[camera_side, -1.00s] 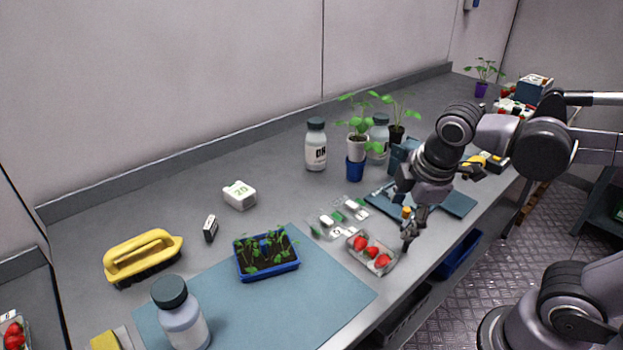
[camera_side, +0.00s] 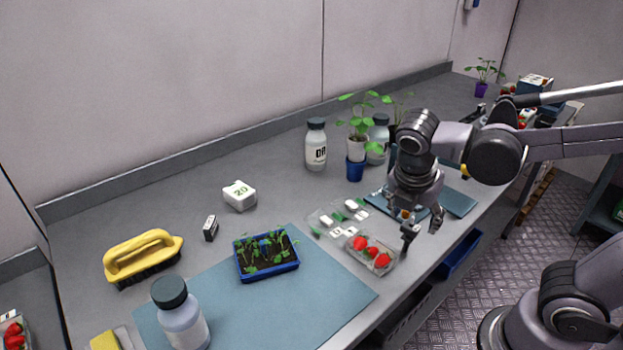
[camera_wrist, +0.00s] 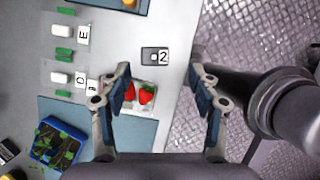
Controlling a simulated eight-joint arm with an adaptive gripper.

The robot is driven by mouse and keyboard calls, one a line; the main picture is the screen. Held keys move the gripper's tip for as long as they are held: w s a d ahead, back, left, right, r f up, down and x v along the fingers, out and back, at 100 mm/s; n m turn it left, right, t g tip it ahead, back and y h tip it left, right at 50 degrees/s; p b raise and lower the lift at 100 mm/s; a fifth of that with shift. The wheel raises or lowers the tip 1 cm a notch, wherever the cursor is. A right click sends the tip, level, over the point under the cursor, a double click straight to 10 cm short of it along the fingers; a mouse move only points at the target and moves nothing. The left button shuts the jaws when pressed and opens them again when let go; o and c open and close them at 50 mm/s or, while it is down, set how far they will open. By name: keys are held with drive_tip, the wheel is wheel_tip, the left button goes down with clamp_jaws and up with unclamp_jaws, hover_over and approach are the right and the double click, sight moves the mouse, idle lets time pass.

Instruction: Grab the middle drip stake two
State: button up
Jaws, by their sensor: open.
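My gripper (camera_side: 422,234) is open and empty, pointing down over the bench's front edge, right of the strawberry punnet (camera_side: 372,252). In the wrist view its fingers (camera_wrist: 160,88) are wide apart, the left one partly covering the punnet (camera_wrist: 140,112). A small grey piece marked 2 (camera_wrist: 154,57) lies on the bench beyond the fingertips. White and green pieces on clear holders, with cards E (camera_wrist: 84,33) and D (camera_wrist: 92,85), lie to its left; they also show in the side view (camera_side: 338,219). I cannot tell which piece is the middle drip stake two.
White bottles (camera_side: 316,148) and potted plants (camera_side: 357,148) stand behind. A yellow-handled brush (camera_side: 142,255) lies at left. In the wrist view, metal floor (camera_wrist: 240,30) lies past the bench edge.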

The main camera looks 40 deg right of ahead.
sight(411, 226)
drive_tip(key=shift+w+x, duration=0.2)
drive_tip(key=shift+x, duration=0.8)
drive_tip(key=shift+w+x, duration=0.2)
drive_tip(key=shift+x, duration=1.65)
drive_tip(key=shift+d, duration=0.1)
drive_tip(key=c, duration=0.9)
